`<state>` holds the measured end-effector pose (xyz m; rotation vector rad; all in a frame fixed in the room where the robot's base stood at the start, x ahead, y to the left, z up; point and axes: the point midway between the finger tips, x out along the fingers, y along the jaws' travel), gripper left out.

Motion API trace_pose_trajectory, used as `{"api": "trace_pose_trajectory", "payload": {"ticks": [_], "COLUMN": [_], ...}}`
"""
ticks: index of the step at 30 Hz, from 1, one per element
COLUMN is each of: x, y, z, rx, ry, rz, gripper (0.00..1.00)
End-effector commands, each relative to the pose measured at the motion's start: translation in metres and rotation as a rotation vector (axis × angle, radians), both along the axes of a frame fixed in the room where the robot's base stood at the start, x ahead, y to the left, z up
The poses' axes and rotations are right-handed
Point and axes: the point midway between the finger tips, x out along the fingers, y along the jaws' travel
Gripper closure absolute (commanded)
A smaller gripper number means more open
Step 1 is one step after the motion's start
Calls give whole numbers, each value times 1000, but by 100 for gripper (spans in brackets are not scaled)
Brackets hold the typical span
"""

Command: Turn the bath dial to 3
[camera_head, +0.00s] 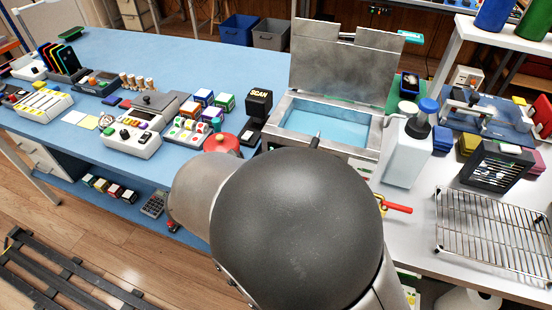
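The bath (376,136) is a steel box with an upright open lid (343,62) and blue liquid inside, at the upper middle of the head view. Only the right part of its front panel (364,168) shows, with small coloured marks. The dial cannot be made out; my arm covers most of the bath's front. My gripper is hidden behind my large dark arm joint. A small thin dark tip shows above the joint at the bath's front rim; I cannot tell whether it belongs to my gripper.
A wire rack (492,232) lies at the right. A red-handled item (397,208) sticks out near my arm.

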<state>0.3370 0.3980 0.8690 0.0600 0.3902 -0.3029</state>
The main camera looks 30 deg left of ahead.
Motion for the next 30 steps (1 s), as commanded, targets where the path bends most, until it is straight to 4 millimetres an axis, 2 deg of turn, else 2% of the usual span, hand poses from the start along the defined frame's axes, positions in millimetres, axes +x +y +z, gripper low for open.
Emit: {"api": "trace_pose_trajectory", "payload": {"ticks": [14, 15, 17, 30], "x": [-1, -1, 0, -2], "y": [1, 1, 1, 1], "z": [-1, -1, -1, 1], "rx": [0, 0, 0, 1], "ry": [1, 1, 1, 0], "rz": [-15, -15, -15, -16], "gripper": [94, 63, 50, 50]}}
